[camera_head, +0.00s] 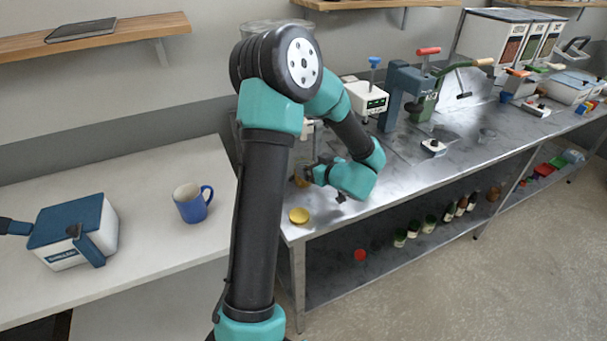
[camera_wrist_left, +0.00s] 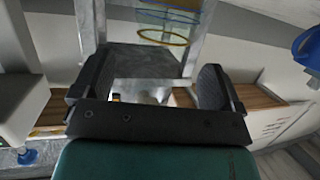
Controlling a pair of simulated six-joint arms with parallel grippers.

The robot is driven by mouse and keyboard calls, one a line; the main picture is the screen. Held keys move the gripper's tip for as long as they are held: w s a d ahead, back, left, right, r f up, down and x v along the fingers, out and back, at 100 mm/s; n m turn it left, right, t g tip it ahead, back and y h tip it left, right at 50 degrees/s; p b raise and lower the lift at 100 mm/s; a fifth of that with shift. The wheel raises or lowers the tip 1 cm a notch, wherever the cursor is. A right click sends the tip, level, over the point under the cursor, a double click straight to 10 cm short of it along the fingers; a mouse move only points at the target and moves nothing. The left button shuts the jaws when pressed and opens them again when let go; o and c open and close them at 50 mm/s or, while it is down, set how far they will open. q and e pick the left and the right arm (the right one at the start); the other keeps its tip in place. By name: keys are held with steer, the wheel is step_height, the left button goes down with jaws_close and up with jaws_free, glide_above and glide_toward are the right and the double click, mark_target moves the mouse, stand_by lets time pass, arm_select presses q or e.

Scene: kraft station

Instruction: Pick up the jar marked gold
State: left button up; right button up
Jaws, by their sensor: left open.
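My left gripper (camera_head: 309,174) is over the near left end of the metal bench, and no held thing shows in it. In the left wrist view its two dark fingers (camera_wrist_left: 153,86) stand wide apart. A clear container with a yellow-gold ring (camera_wrist_left: 163,37) shows beyond the fingers, with thin blue lines above the ring. I cannot tell whether it is the jar marked gold, as no such marking is readable. In the head view my left arm hides much of the area around the gripper. My right gripper is not in view.
A small yellow round piece (camera_head: 299,215) sits near the bench's front corner. A blue mug (camera_head: 193,203) and a blue-lidded white box (camera_head: 75,230) stand on the white table.

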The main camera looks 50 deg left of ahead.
mark_target(304, 157)
arm_select(q)
steer(key=shift+x, duration=2.6)
steer(key=shift+s, duration=0.1)
steer(key=c, duration=1.7)
steer(key=shift+r, duration=0.1)
steer(key=shift+r, duration=0.8)
steer(key=s+d+r, duration=0.3)
steer(key=s+d, duration=0.6)
steer(key=d, duration=0.4)
